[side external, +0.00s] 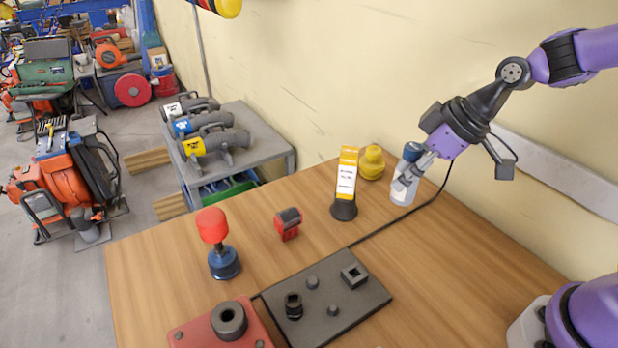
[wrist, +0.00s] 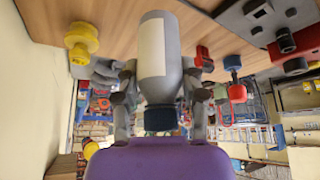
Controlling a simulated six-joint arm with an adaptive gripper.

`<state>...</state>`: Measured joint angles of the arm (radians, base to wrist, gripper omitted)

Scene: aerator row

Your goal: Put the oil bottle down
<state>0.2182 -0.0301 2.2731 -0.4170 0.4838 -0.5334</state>
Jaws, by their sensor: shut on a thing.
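The oil bottle is a pale grey bottle with a white label and a dark blue cap. In the side view the bottle (side external: 403,190) is at the back right of the wooden table, roughly upright with a slight tilt. My gripper (side external: 408,177) reaches in from the upper right and is shut around it below the cap. In the wrist view the bottle (wrist: 158,48) fills the middle, with a finger of my gripper (wrist: 160,82) on either side. I cannot tell whether its base touches the table (side external: 455,255).
Left of the bottle stand a yellow knob-shaped part (side external: 371,163) and a dark-based piece with a yellow-and-white label (side external: 345,185). A dark plate with fittings (side external: 330,305), a red block (side external: 288,223) and a red-topped blue part (side external: 218,240) lie further left.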

